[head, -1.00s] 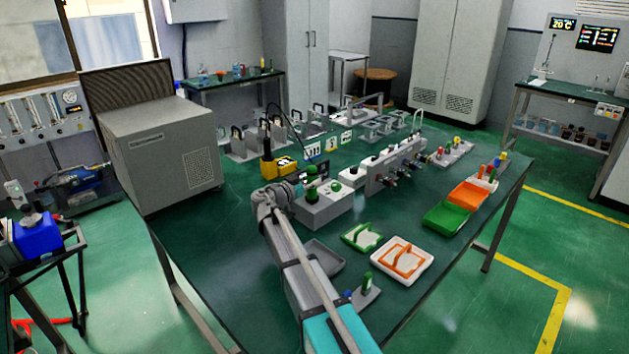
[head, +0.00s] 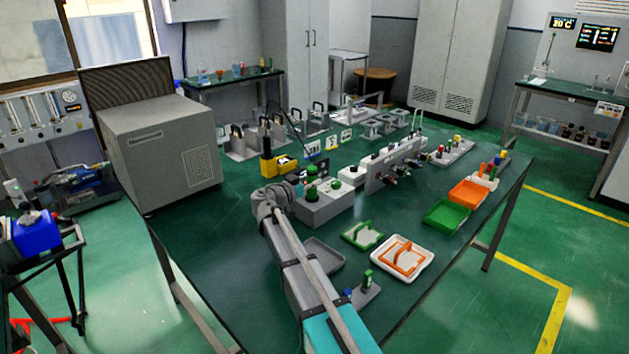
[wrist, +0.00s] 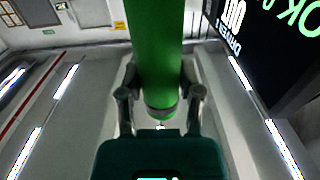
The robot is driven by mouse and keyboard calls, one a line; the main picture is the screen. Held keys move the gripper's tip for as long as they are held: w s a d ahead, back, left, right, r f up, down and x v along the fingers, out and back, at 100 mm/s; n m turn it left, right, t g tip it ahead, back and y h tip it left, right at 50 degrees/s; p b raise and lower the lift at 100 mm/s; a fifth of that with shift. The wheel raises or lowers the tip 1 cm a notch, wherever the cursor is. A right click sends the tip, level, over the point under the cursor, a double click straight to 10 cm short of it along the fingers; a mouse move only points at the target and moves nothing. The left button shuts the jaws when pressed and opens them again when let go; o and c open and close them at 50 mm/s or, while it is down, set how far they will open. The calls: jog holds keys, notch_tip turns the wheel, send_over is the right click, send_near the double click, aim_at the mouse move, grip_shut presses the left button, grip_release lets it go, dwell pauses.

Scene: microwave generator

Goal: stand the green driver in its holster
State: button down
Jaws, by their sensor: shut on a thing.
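The green driver shows in the wrist view as a bright green cylinder (wrist: 156,40) running up from between the fingers of my gripper (wrist: 160,100). My gripper is shut on it. In the head view, the end of my arm is at the left edge of a grey box (head: 325,207) with green round tops. A green upright piece (head: 312,169) shows above that box; I cannot tell whether it is the driver. My fingertips are too small to make out there. I cannot tell which fixture is the holster.
A dark display panel (wrist: 285,40) with green and white lettering is close on the right in the wrist view. A yellow-and-black tool (head: 267,164) stands behind the grey box. Trays, including a white one (head: 428,262), lie to the right. A small grey stand (head: 368,292) is in front.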

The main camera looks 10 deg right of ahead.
jog(key=shift+f, duration=0.15)
jog(key=shift+c, duration=1)
grip_release()
jog(key=shift+s+a, duration=0.1)
jog(key=v, duration=1.1)
jog(key=shift+s+a, duration=0.25)
notch_tip(320, 180, up, 9)
jog(key=p, duration=0.8)
jog(key=shift+p, duration=0.4)
